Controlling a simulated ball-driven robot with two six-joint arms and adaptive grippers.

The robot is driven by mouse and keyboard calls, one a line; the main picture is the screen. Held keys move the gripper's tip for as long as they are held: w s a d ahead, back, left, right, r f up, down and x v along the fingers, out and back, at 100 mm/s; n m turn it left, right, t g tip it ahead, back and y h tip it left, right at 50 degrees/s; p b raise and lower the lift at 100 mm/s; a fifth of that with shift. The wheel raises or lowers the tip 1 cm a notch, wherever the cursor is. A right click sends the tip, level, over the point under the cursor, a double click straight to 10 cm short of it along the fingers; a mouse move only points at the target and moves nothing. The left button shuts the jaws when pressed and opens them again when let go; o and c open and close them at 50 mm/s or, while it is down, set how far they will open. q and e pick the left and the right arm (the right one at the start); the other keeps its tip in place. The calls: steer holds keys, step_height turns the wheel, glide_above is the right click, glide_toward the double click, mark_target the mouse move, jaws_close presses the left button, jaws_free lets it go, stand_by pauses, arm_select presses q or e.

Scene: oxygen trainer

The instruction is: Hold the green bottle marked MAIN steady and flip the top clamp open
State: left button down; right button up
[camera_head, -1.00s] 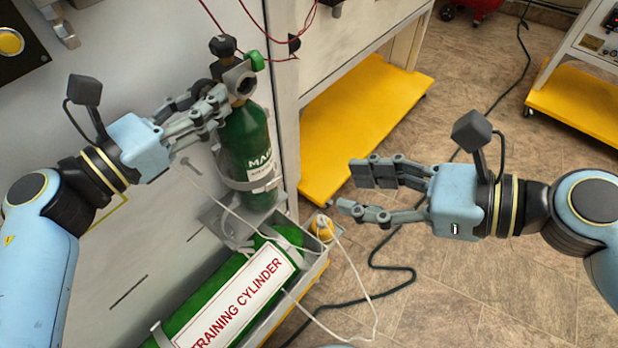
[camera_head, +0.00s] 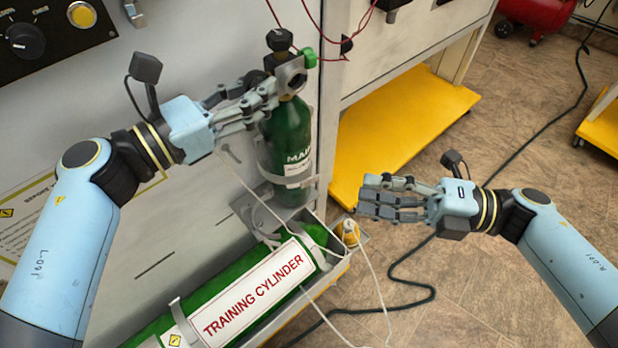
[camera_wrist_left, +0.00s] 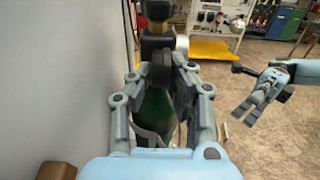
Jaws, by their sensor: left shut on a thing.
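The green bottle (camera_head: 291,130) marked MAIN stands upright against the grey panel, with a black valve and a green knob (camera_head: 309,57) on top. My left gripper (camera_head: 272,92) is shut on it at the neck, just below the valve. The left wrist view shows the fingers on both sides of the green bottle (camera_wrist_left: 155,112). A grey clamp band (camera_head: 288,182) goes around its lower body. I cannot clearly make out the top clamp; my left fingers cover part of that area. My right gripper (camera_head: 366,197) is empty, right of the bottle and apart from it; its fingers look open, seen nearly edge-on.
A green training cylinder (camera_head: 205,290) lies in a grey tray below the bottle. A small yellow fitting (camera_head: 349,232) with a white tube sits at the tray's end. A yellow shelf (camera_head: 400,125) is behind my right gripper. Thin red wires hang above the valve.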

mark_target(309, 183)
steer(key=x, duration=1)
steer(key=shift+a, duration=0.1)
steer(key=shift+c, duration=0.4)
steer(key=shift+f, duration=0.1)
jaws_close()
